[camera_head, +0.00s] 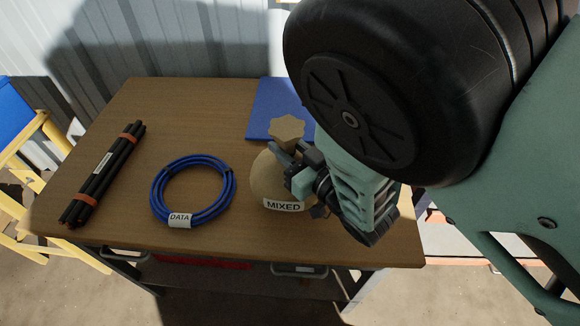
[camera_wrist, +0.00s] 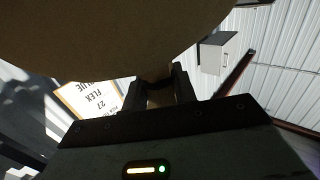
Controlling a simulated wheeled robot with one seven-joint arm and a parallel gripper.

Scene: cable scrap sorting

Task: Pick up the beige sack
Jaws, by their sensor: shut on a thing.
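The beige sack (camera_head: 268,181) stands upright on the right part of the wooden table, with a gathered top and a white label reading MIXED. My gripper (camera_head: 294,160) reaches it from the right, at the neck below the gathered top. In the wrist view the sack (camera_wrist: 110,35) fills the upper part as a dark brown bulge. There the gripper's fingers (camera_wrist: 160,90) are shut on a narrow part of it. Whether the sack's base touches the table cannot be told, as my gripper and arm hide its right side.
A blue cable coil (camera_head: 193,188) labelled DATA lies left of the sack. A bundle of black rods (camera_head: 103,176) with orange bands lies farther left. A blue mat (camera_head: 268,108) lies at the back. Bare wooden table (camera_head: 170,110) is free at back left. A yellow frame (camera_head: 25,165) stands beyond the left edge.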

